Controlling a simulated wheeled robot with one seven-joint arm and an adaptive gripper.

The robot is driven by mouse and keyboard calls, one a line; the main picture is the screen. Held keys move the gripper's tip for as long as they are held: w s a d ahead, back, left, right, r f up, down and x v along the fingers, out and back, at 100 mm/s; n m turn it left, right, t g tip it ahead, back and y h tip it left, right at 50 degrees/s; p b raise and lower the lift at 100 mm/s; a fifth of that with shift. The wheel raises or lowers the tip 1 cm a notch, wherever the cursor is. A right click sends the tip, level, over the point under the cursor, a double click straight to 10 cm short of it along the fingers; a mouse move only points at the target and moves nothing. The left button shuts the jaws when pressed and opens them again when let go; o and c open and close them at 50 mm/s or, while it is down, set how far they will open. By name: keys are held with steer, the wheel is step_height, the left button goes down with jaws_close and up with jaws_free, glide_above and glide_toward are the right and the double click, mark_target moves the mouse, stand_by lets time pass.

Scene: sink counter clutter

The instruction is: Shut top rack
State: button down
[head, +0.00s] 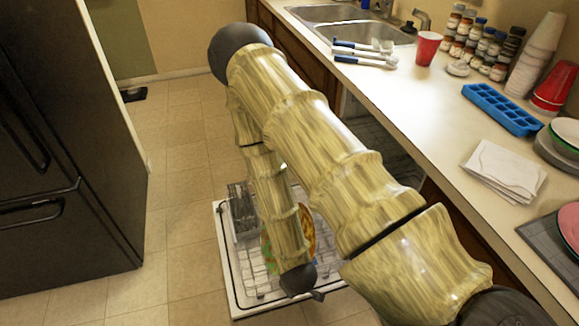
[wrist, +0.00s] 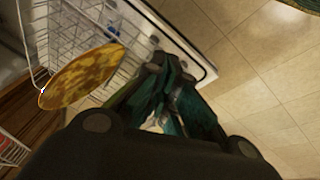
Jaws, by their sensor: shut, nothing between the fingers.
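A white wire dishwasher rack (head: 252,281) extends over the lowered dishwasher door (head: 222,252) in the head view, partly hidden behind my arm. It holds a patterned orange-yellow plate (head: 308,228) and a grey basket (head: 241,208). I cannot tell for sure whether this is the top or the bottom rack. In the wrist view a white wire rack (wrist: 95,28) is at upper left, with a yellow plate (wrist: 82,76) below it. My gripper (head: 316,294) is shut and empty above the rack area; its fingers show in the wrist view (wrist: 166,72). Contact with the rack is not visible.
The counter (head: 400,105) runs along the right, with a sink (head: 345,22), brushes (head: 365,53), a red cup (head: 428,47), a blue ice tray (head: 500,108) and napkins (head: 503,170). A black fridge (head: 60,140) stands left. The tiled floor (head: 180,160) between is clear.

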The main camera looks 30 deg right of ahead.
steer(key=w+d+r+n+t+h+b, duration=0.1)
steer(key=w+d+n+t+h+b, duration=0.15)
steer(key=w+b, duration=0.6)
steer(key=w+d+r+n+t+h+b, duration=0.1)
steer(key=w+d+r+t+h+b, duration=0.15)
steer(key=w, duration=1.05)
steer(key=w+d+r+n+t+h+b, duration=0.1)
steer(key=w+r+h+b, duration=0.3)
steer(key=r+b, duration=0.2)
steer(key=w+d+r+h+b, duration=0.1)
steer(key=w+r+h+b, duration=0.35)
steer(key=r+b, duration=0.2)
steer(key=w+d+b, duration=0.3)
steer(key=d+b, duration=0.2)
steer(key=d, duration=0.7)
steer(key=shift+w+d+f, duration=0.2)
steer(key=shift+w+d, duration=0.05)
steer(key=shift+d, duration=0.15)
